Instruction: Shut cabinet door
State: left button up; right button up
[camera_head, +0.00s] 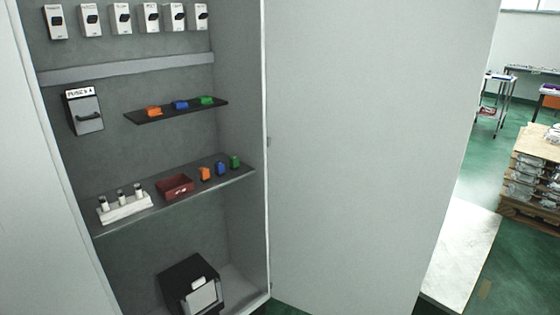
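The cabinet (50,155) stands open in front of me and shows its grey inside. Its door (370,150) is the large light-grey panel at the right. It is hinged along the cabinet's right edge and swung wide open. The door's top and lower edges run out of the frame, and no handle shows on the visible face. Neither of my grippers is in view.
Inside are shelves (190,193) with coloured pieces, a red tray (175,186) and a white holder (124,208). A black box (190,284) sits at the bottom. Beyond the door are a pale slab (462,255), a loaded pallet (530,210) and green floor.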

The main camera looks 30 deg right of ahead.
aim_at(372, 106)
jog(key=l+u, duration=0.1)
jog(key=u, duration=1.35)
jog(key=k+l, duration=0.4)
jog(key=l, duration=0.2)
jog(key=k+l, duration=0.35)
jog(key=l, duration=0.25)
jog(key=k+l, duration=0.4)
jog(key=l, duration=0.2)
jog(key=k+l, duration=0.35)
jog(key=l, duration=0.3)
jog(key=k+l, duration=0.4)
jog(key=l, duration=0.2)
jog(key=k+l, duration=0.4)
jog(key=l, duration=0.2)
jog(key=k+l, duration=0.35)
jog(key=l, duration=0.25)
jog(key=k+l, duration=0.4)
jog(key=l, duration=0.2)
